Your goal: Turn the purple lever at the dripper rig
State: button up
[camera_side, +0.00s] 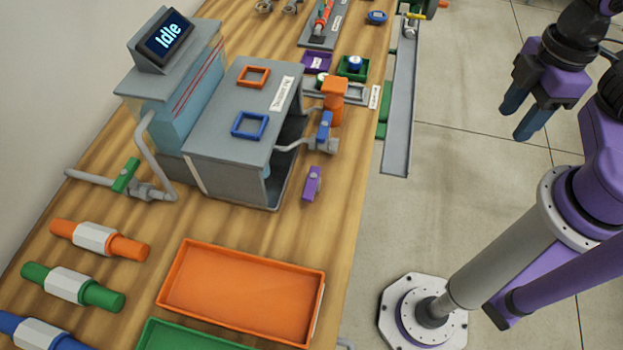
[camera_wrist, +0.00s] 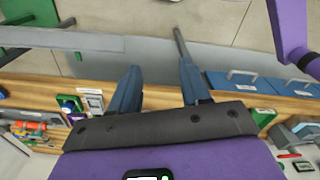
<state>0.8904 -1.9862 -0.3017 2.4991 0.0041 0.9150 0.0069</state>
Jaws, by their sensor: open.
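The purple lever (camera_side: 313,183) stands at the front right corner of the grey box-shaped rig (camera_side: 240,115), close to the table's right edge in the side view. The label on the rig's top is too small to read. My gripper (camera_side: 515,124) is open and empty, high over the floor to the right of the table, well away from the lever. In the wrist view its two blue fingers (camera_wrist: 160,66) are spread with nothing between them. I cannot make out the purple lever in the wrist view.
A blue lever (camera_side: 325,125) and an orange fitting (camera_side: 335,95) sit on pipes beside the rig. A green lever (camera_side: 126,175) is at left. An orange tray (camera_side: 240,295) lies in front. A grey rail (camera_side: 402,110) runs along the table edge. A display (camera_side: 168,37) reads "Idle".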

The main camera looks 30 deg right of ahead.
jog(key=w+a+r+m+g, duration=0.2)
jog(key=w+a+m, duration=0.8)
jog(key=a, duration=0.2)
jog(key=m+g+y, duration=0.1)
jog(key=m+y, duration=0.2)
jog(key=m, duration=0.8)
send_near(309, 192)
jog(key=x, duration=0.7)
jog(key=shift+a+f, duration=0.1)
jog(key=shift+f, duration=0.2)
